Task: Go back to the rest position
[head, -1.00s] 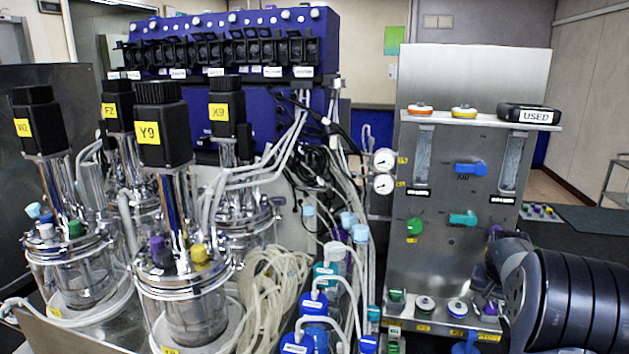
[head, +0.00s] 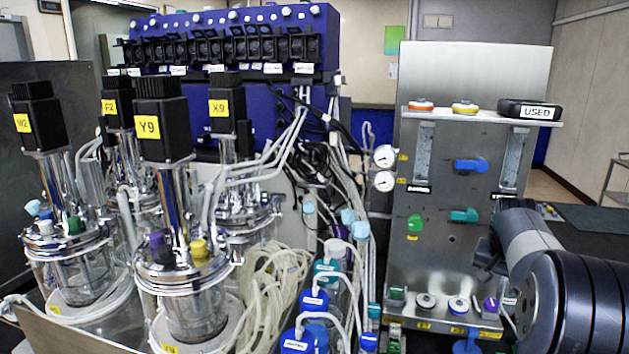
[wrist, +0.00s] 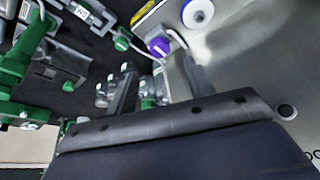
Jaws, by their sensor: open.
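My arm shows at the lower right of the head view, in front of the right side of the steel panel (head: 440,270). My gripper (head: 488,256) is partly hidden there by my own wrist and stands near the panel's face. In the wrist view my gripper (wrist: 160,78) is open, its dark fingers apart and nothing seen between them. A purple knob (wrist: 158,47) appears just beyond the fingers; a purple knob also shows at the panel's foot (head: 490,304).
Glass bioreactors (head: 185,265) with black motors stand at left. Tubing and blue-capped bottles (head: 297,341) lie between them and the panel. The panel carries a blue valve (head: 470,165), a green valve (head: 415,223) and a shelf (head: 470,116) holding a box marked USED (head: 530,109).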

